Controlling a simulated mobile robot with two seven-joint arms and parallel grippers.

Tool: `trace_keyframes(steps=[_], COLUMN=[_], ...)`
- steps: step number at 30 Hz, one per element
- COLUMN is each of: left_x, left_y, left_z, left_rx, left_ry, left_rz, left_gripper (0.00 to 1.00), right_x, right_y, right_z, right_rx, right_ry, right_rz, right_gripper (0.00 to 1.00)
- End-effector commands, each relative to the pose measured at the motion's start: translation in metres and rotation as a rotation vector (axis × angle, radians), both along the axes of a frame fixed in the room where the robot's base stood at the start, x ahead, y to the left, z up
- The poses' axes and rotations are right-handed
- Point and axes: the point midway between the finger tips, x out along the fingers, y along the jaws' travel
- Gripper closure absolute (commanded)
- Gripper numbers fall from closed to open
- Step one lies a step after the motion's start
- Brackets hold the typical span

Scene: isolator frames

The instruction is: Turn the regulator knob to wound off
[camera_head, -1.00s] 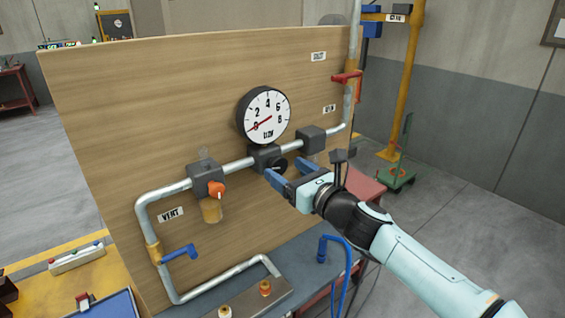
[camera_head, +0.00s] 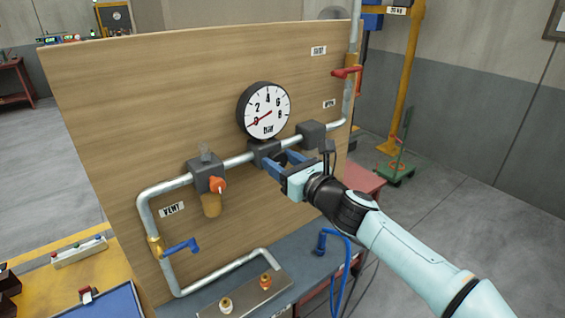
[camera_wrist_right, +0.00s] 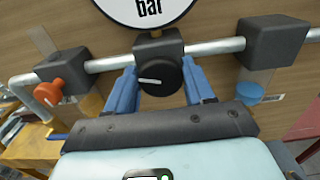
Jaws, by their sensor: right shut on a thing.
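The regulator knob (camera_wrist_right: 160,75) is black and round with a white pointer line, and sits on a dark block below the gauge. In the right wrist view the line points left. My right gripper (camera_wrist_right: 161,82) has its blue fingers on either side of the knob, shut on it. In the head view the right gripper (camera_head: 277,162) reaches the block under the gauge and its fingers hide the knob. The round white gauge (camera_head: 264,110) has a red needle near 0. My left gripper is not in view.
A steel pipe (camera_head: 238,160) runs across the wooden panel (camera_head: 130,110). An orange knob (camera_head: 218,185) sits on a block to the left. A red valve lever (camera_head: 346,72) is at upper right, a blue lever (camera_head: 181,246) at lower left. A blue hose (camera_head: 346,262) stands below my right arm.

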Motion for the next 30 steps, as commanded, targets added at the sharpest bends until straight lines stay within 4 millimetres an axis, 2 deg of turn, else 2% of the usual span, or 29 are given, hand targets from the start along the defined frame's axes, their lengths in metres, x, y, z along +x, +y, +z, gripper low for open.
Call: trace_keyframes(steps=[11, 30], left_x=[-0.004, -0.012], left_y=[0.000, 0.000], left_z=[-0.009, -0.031], left_rx=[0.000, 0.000], left_ry=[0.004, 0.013], left_rz=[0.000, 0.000], left_gripper=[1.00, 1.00], right_x=[-0.001, -0.002], right_y=[0.001, 0.003], right_z=[-0.001, -0.003], right_rx=[-0.169, -0.659], right_ry=[-0.124, -0.480], right_rz=[0.001, 0.000], right_gripper=[0.78, 0.78])
